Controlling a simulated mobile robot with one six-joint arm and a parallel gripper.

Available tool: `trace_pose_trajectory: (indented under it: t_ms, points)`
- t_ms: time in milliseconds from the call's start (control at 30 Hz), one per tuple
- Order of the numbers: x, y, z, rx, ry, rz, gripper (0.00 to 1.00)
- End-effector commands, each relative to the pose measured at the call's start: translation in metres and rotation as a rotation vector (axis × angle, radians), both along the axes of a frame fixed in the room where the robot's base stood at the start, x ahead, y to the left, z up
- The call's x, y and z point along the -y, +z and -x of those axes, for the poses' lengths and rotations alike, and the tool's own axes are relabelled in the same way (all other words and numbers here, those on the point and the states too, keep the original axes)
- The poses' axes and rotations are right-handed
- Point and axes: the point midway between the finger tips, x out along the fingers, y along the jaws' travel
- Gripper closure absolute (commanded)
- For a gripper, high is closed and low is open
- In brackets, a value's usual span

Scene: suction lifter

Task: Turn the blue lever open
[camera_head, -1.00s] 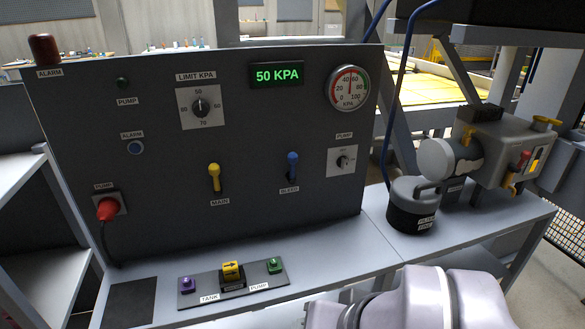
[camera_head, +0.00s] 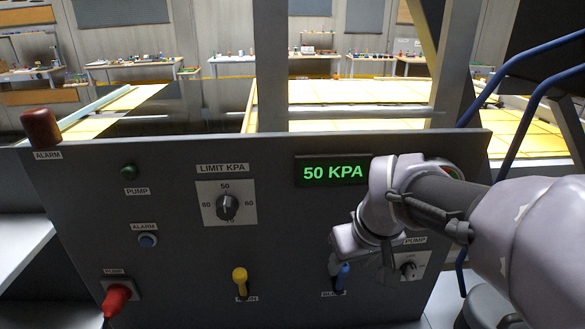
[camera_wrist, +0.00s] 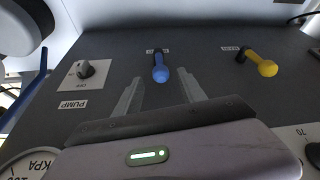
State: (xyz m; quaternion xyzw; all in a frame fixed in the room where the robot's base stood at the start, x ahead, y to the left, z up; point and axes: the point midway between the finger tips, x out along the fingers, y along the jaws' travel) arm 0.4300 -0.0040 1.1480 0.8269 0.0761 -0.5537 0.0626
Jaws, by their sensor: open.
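The blue lever (camera_head: 342,276), labelled BLEED, is on the dark control panel (camera_head: 180,190), low and right of the middle. In the wrist view the blue lever (camera_wrist: 160,68) shows between and a little beyond the two finger tips of my gripper (camera_wrist: 162,84). The fingers are apart and empty, one on each side of the lever's line. I cannot tell whether they touch it. In the head view my arm comes in from the right, with its wrist just above the lever; the fingers are hidden there.
The yellow lever (camera_head: 240,280) is left of the blue one; it also shows in the wrist view (camera_wrist: 266,67). A PUMP knob (camera_head: 408,268) is close on the right.

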Motion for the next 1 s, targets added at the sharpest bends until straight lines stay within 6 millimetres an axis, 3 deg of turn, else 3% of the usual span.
trace_pose_trajectory:
  t_ms: [33, 100, 300, 733, 1000]
  points:
    - [-0.001, -0.018, -0.005, -0.002, 0.001, 0.0, 0.52]
    - [-0.002, -0.033, -0.011, -0.002, 0.0, -0.001, 0.52]
    - [-0.004, -0.063, -0.024, 0.0, -0.001, -0.001, 0.52]
    - [-0.005, -0.072, -0.03, 0.002, -0.001, -0.001, 0.52]
    - [-0.005, -0.072, -0.03, 0.002, -0.001, -0.001, 1.0]
